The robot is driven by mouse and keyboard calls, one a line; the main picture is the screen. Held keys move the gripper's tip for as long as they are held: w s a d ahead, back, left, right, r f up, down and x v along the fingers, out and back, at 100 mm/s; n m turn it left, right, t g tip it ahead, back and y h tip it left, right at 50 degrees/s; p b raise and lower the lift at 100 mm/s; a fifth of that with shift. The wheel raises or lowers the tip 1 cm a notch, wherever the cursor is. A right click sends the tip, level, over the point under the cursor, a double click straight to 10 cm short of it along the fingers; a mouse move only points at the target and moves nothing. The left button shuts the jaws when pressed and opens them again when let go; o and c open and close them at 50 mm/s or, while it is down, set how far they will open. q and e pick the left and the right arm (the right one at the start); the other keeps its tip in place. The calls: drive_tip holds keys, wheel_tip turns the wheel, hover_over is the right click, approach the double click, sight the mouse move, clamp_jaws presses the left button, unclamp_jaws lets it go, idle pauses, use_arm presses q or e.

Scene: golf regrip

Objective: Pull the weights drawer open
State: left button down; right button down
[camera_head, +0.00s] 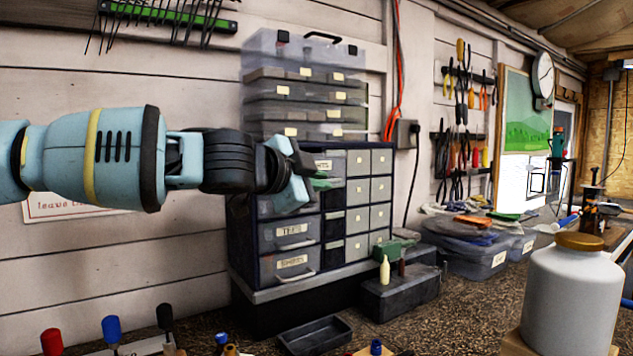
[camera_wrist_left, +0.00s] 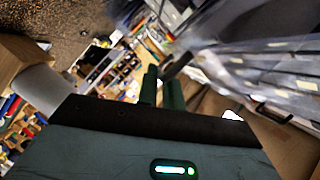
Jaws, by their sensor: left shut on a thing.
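The small-parts cabinet (camera_head: 328,215) has a dark frame and grey drawers, and stands on the bench against the wall. The weights drawer (camera_head: 323,165) is at its upper left; only the end of its label shows, and my gripper hides most of its front. My left gripper (camera_head: 315,182) is at that drawer front, its green fingers shut on the drawer's handle. In the left wrist view, the fingers (camera_wrist_left: 162,88) are close together beside a dark handle (camera_wrist_left: 176,66). How far the drawer stands out is hidden. My right gripper is not in view.
Two labelled drawers (camera_head: 292,232) sit below the weights drawer. Clear stacked cases (camera_head: 305,85) stand on top of the cabinet. A black tray (camera_head: 315,335), a dark box (camera_head: 398,292) and a big white jar (camera_head: 572,300) are on the bench.

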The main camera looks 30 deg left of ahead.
use_arm(q)
drive_tip(key=c, duration=1.5)
unclamp_jaws()
drive_tip(key=shift+c, duration=0.2)
drive_tip(key=v, duration=0.7)
drive_tip(key=shift+s+p, duration=0.4)
